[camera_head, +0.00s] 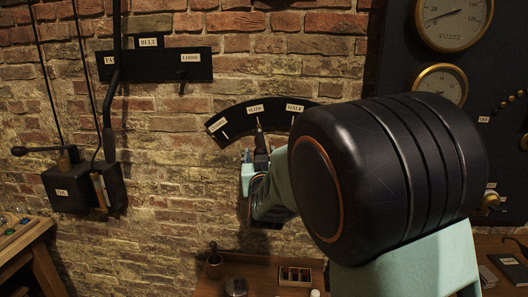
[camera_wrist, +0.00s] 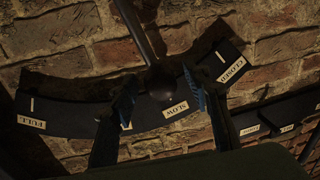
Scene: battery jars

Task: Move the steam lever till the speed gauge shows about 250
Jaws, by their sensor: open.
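The steam lever (camera_wrist: 138,32) shows in the wrist view as a dark rod ending in a round knob (camera_wrist: 161,82). Behind it is a black curved plate (camera_wrist: 62,97) with labels FULL, SLOW and CLOSED; the knob is near SLOW. My gripper (camera_wrist: 162,88) is open, one finger on each side of the knob; contact cannot be told. In the head view the curved plate (camera_head: 235,121) is on the brick wall, and my gripper (camera_head: 260,158) is just below its SLOW label. My arm hides the plate's right end. I cannot tell which dial is the speed gauge.
At right, a panel holds an upper gauge (camera_head: 453,20) and a lower gauge (camera_head: 441,84) partly covered by my arm. Another lever (camera_head: 108,100) and a black box (camera_head: 70,187) are at left. A wooden bench (camera_head: 240,268) with small items stands below.

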